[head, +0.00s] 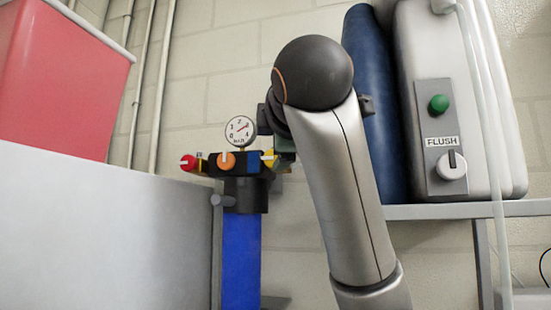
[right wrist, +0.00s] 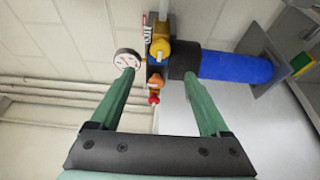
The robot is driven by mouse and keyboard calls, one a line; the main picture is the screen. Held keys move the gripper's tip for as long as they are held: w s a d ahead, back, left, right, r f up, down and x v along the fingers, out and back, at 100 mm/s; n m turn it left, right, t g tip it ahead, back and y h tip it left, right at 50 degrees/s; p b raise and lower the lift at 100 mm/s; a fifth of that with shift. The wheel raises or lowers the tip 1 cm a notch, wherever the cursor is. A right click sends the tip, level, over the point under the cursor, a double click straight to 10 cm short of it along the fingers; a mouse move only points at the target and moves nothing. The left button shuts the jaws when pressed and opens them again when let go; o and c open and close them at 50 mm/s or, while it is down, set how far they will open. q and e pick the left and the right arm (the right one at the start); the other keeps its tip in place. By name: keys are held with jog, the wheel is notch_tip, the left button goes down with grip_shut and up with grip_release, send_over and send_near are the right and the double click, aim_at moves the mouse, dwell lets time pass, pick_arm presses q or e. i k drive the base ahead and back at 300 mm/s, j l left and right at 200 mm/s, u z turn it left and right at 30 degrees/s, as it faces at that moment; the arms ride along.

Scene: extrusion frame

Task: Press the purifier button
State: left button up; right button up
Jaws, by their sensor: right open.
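A white unit (head: 422,45), likely the purifier, stands on a shelf at the right of the head view. Its grey panel (head: 428,126) carries a round green button (head: 438,103), and below it a FLUSH label and a white rotary knob (head: 452,166). My right arm rises in the middle, left of the unit. Its gripper is mostly hidden behind the arm in the head view. In the right wrist view the right gripper (right wrist: 160,75) is open and empty, its green fingers towards the blue filter, not the button. My left gripper is not in view.
The blue filter (head: 241,255) has a gauge (head: 239,131), a red knob (head: 188,162) and an orange knob (head: 226,160). A blue cylinder (head: 375,110) stands beside the white unit. A pale hose (head: 487,90) hangs before the unit. A red bin (head: 60,75) is at left.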

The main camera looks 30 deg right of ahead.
aim_at(439, 103)
jog(key=k+j, duration=0.8)
